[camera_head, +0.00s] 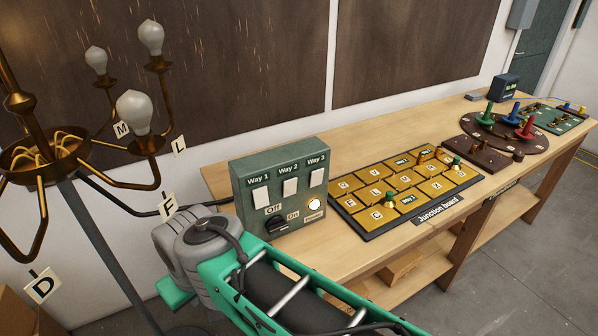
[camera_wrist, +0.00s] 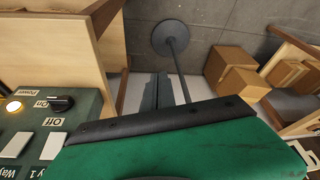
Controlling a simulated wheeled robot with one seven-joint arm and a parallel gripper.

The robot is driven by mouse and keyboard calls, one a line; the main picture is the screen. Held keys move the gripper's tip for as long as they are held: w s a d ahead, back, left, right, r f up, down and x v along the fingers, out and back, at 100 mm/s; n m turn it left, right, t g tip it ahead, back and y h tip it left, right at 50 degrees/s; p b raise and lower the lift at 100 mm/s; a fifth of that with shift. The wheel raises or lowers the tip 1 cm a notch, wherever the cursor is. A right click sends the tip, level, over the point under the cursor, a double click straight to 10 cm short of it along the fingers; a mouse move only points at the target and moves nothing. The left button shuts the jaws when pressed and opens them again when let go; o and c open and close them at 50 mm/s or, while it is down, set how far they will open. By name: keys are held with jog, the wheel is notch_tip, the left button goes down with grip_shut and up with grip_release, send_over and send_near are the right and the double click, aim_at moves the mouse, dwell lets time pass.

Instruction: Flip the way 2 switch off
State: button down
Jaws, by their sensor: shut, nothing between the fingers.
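The green switch box (camera_head: 245,187) stands on the bench, with three white rocker switches in a row. The Way 2 switch (camera_head: 290,187) is in the middle, between the Way 1 switch (camera_head: 261,198) and the Way 3 switch (camera_head: 316,178). I cannot tell which way each rocker is tipped. In the wrist view the box shows upside down at lower left, with the Way 2 switch (camera_wrist: 17,145) partly visible. My gripper (camera_wrist: 158,92) is shut and empty, off to the side of the box, pointing down past the bench. Its fingers are hidden in the head view.
Below the switches are a black knob (camera_head: 276,223) and a lit power lamp (camera_head: 314,204). The junction board (camera_head: 373,230) lies right of the box. The chandelier (camera_head: 45,155), with unlit bulbs, stands at left near my arm. Cardboard boxes (camera_wrist: 228,62) sit on the floor.

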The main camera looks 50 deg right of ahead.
jog(key=w+d+r+n+b, duration=0.1)
jog(key=w+d+r+n, duration=0.25)
jog(key=d, duration=0.45)
jog(key=w+d+r+n, duration=0.2)
jog(key=d+r+n, duration=0.25)
jog(key=d, duration=0.35)
jog(key=s+d+r+n, duration=0.3)
jog(key=s+d, duration=0.1)
jog(key=d, duration=0.4)
jog(key=s+d+r+n+t+h, duration=0.1)
jog(key=s+d+r+n, duration=0.2)
jog(key=d, duration=0.4)
jog(key=shift+s+d+h+b, duration=0.3)
jog(key=shift+s+d+b, duration=0.05)
jog(key=shift+s, duration=0.3)
